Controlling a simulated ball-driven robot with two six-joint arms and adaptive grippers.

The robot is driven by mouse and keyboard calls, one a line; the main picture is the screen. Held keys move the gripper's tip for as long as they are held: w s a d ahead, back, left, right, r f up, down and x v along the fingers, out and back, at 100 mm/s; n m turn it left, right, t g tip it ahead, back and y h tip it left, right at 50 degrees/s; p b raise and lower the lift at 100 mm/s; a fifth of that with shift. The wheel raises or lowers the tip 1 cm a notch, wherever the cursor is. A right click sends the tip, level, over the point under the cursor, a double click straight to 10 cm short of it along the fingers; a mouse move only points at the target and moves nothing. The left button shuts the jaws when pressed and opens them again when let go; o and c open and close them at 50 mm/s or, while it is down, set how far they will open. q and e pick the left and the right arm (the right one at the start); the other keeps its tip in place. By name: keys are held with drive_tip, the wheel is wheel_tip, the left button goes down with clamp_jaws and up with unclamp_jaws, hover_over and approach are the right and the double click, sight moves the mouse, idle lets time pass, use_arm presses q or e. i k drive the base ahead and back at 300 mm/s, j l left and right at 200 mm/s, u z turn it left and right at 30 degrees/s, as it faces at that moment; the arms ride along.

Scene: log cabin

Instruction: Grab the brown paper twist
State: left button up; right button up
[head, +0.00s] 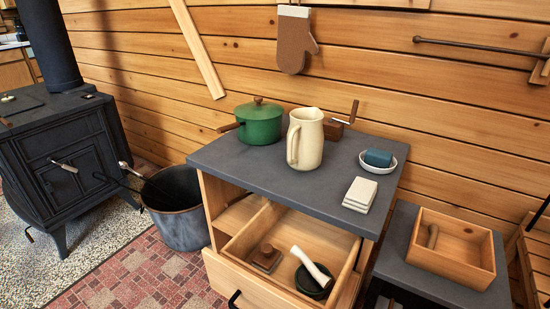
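No object is plainly a paper twist from here. A small brown piece with a squarish base and a rounded top (265,257) lies in the open drawer (345,284), toward its left side; it could be the brown paper twist. A short olive-brown piece (433,236) stands or leans in the wooden box (456,265) at the right; its material is too small to tell. Neither of my grippers shows in the head view.
A white-handled item and a dark green bowl (309,283) share the drawer. The grey-topped cabinet (235,163) bears a green pot (260,124), cream pitcher (305,140), grinder, white tiles (360,194) and soap dish. A metal bucket (177,222) and black stove (65,160) stand left.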

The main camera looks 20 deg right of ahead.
sight(433, 229)
drive_tip(key=z, duration=1.7)
